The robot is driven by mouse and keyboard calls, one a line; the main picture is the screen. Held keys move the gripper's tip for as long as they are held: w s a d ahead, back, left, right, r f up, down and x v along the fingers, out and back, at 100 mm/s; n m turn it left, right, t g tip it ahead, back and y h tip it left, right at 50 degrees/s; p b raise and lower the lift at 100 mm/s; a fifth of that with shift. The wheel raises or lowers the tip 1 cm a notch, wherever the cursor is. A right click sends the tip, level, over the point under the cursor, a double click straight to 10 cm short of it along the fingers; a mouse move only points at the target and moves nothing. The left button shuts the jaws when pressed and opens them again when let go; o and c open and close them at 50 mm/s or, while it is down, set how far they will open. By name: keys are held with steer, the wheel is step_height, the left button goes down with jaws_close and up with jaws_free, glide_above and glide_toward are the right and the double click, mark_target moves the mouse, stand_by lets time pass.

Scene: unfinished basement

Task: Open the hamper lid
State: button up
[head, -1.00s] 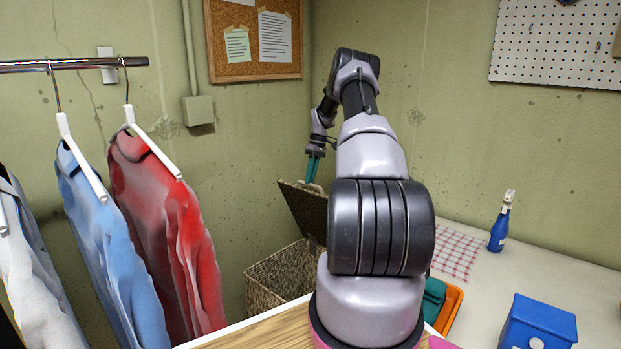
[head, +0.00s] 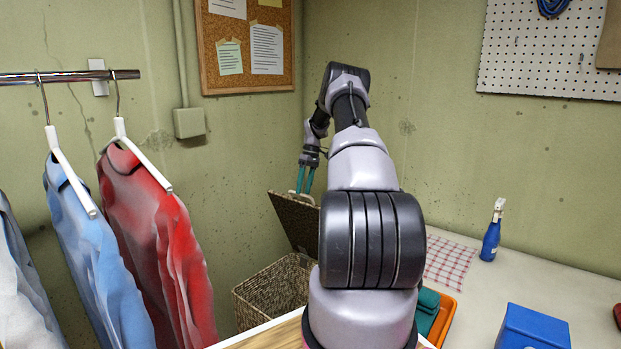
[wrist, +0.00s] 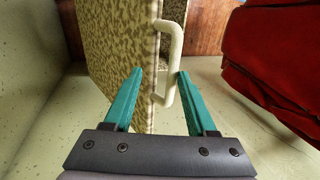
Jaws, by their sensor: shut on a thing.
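The hamper (head: 262,299) is a woven basket on the floor between the hanging clothes and the table. Its lid (head: 296,222) stands raised and tilted at the hamper's back right, leaving the mouth open. My gripper (head: 304,182) is at the lid's upper edge. In the wrist view, the lid (wrist: 117,55) is patterned and seen near its edge, with a pale handle (wrist: 176,45). The teal fingers of my gripper (wrist: 159,73) are on either side of the handle, with the handle held between them. My arm hides part of the hamper's right side.
Shirts, including a red one (head: 160,240) and a blue one (head: 95,255), hang left of the hamper. At right, a table (head: 565,285) holds a blue spray bottle (head: 491,240), a checked cloth (head: 452,258), a blue box (head: 533,328) and an orange tray (head: 441,322). Walls close the corner.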

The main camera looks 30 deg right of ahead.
steer(key=w+d+r, duration=0.3)
steer(key=d+r, duration=0.4)
steer(key=d, duration=0.2)
steer(key=shift+w, duration=0.15)
stand_by(0.8)
stand_by(0.4)
